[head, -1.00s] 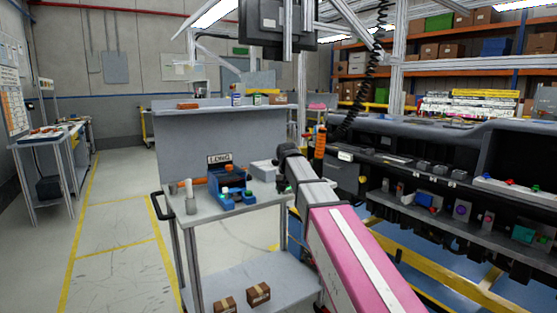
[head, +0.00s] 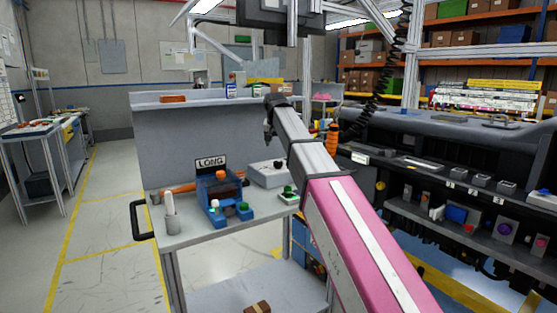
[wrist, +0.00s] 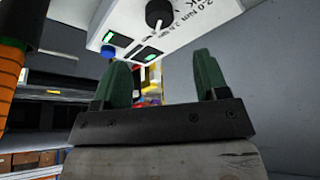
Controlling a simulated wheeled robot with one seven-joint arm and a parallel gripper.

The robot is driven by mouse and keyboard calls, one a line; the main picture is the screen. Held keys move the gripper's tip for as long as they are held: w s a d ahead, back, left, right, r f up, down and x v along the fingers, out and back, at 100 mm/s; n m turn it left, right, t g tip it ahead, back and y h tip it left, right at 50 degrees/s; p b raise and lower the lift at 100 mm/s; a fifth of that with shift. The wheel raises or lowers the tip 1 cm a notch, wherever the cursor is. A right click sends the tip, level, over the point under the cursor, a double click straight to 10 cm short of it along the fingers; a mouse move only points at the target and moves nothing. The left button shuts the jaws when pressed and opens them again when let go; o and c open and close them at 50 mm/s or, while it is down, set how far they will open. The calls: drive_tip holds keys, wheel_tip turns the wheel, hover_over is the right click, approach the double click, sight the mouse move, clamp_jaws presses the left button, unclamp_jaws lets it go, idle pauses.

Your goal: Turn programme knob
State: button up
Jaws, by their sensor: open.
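The programme knob appears to be the round black knob (wrist: 160,13) with a white pointer line, on the face of a white box (wrist: 125,20). The face also carries printed torque figures, two small green displays and a blue button. In the head view the box (head: 262,178) sits on the cart top behind the blue LONG holder. My gripper (wrist: 162,68) is open and empty, its two green fingers apart. In the wrist view the knob lies above the fingers, not between them.
The cart top (head: 190,232) holds the blue holder (head: 222,195), a grey cup (head: 172,220) with white sticks, and a small green-topped part (head: 288,194). A grey panel (head: 200,140) stands behind. The dashboard module (head: 440,165) fills the right side. An orange-handled tool (head: 332,138) hangs beside my arm.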

sight(278, 162)
drive_tip(key=x, duration=1)
drive_tip(key=shift+f, duration=0.3)
drive_tip(key=c, duration=0.9)
